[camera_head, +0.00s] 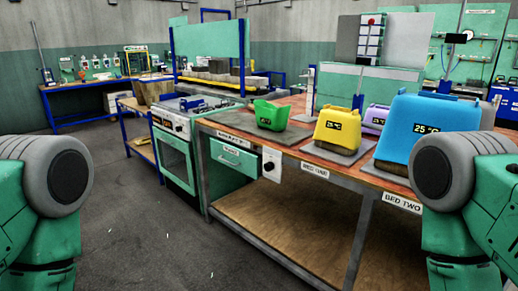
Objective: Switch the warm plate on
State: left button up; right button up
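A flat dark plate (287,135) lies at the left end of the wooden-topped bench, with a green container (271,115) on it. A small label on the bench edge below it is too small to read surely. A white switch box with a round black knob (271,163) is fixed to the bench front, just right of a green drawer (233,158). The knob's setting is too small to tell. My arms show only as thick links at the left and right edges; neither gripper is in view.
A yellow container (338,129) and a blue one (428,127), both displaying 25 °C, stand on the bench, with a purple one (375,119) behind. A green stove (176,148) stands left of the bench.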

aim_at(268, 167)
jog(key=i+j+z, duration=0.1)
jog(key=i, duration=0.4)
jog(key=i+j+z, duration=0.1)
jog(key=i, duration=0.35)
jog(key=i+j+z, duration=0.1)
jog(key=i, duration=0.4)
jog(key=j+z, duration=0.15)
jog(key=z, duration=0.9)
